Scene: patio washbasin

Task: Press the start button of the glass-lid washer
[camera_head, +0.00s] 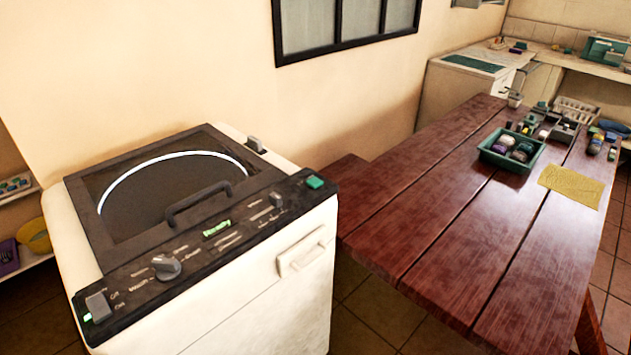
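The washer (250,290) stands at the left, a white top-loader with a dark-framed glass lid (150,190). The lid is closed and has a dark handle (199,203) at its front edge. Along the front of the top runs a black control panel (200,262). A teal button (314,182) sits at the panel's right end. A grey rocker switch (97,306) with a small lit green spot is at its left end. Also on it are a round grey knob (166,267), a green display (216,228) and a small grey lever (276,200). Panel lettering is mostly unreadable. Neither gripper is in view.
A reddish wooden table (440,235) fills the right, with a bench (352,172) beside it. On it are a teal tray (511,150) of jars and a yellow cloth (572,186). A yellow bowl (35,236) sits on a shelf at far left. Tiled floor shows between washer and table.

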